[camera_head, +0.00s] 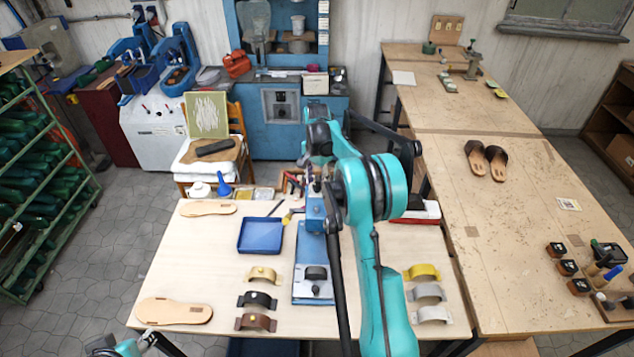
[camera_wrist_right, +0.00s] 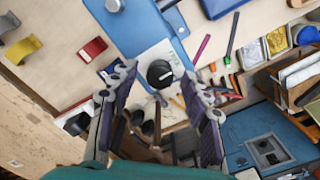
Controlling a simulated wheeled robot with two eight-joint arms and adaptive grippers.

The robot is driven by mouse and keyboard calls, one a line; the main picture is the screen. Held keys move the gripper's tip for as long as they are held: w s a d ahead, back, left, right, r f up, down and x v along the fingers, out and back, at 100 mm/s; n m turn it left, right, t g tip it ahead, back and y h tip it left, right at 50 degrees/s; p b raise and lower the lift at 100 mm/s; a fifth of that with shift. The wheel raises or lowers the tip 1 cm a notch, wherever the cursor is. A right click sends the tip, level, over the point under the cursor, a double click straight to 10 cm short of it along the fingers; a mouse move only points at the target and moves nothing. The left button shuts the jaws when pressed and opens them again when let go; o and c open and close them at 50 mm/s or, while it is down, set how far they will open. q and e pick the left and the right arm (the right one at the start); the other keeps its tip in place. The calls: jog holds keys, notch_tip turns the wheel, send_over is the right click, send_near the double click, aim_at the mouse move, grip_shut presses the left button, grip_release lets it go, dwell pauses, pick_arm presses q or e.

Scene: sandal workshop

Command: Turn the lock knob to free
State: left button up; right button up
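The black round lock knob (camera_wrist_right: 159,73) shows in the right wrist view, on a pale plate at one end of the blue fixture (camera_wrist_right: 140,28). My right gripper (camera_wrist_right: 157,80) is open, with one finger on each side of the knob in the picture. I cannot tell whether a finger touches it. In the head view the blue fixture (camera_head: 313,287) stands mid-table, and my right arm hides its far end and the knob. My left gripper (camera_head: 106,347) is only partly in view at the bottom left corner, and its fingers are not clear.
A blue tray (camera_head: 261,235) lies left of the fixture. Curved straps lie on both sides of it, with a yellow one (camera_head: 422,271) at right. Sandal soles (camera_head: 174,311) lie at left. Pens and tools (camera_wrist_right: 229,85) lie close to the right gripper.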

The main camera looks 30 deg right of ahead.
aim_at(317, 184)
notch_tip(317, 184, up, 12)
dwell(0.6)
dwell(0.4)
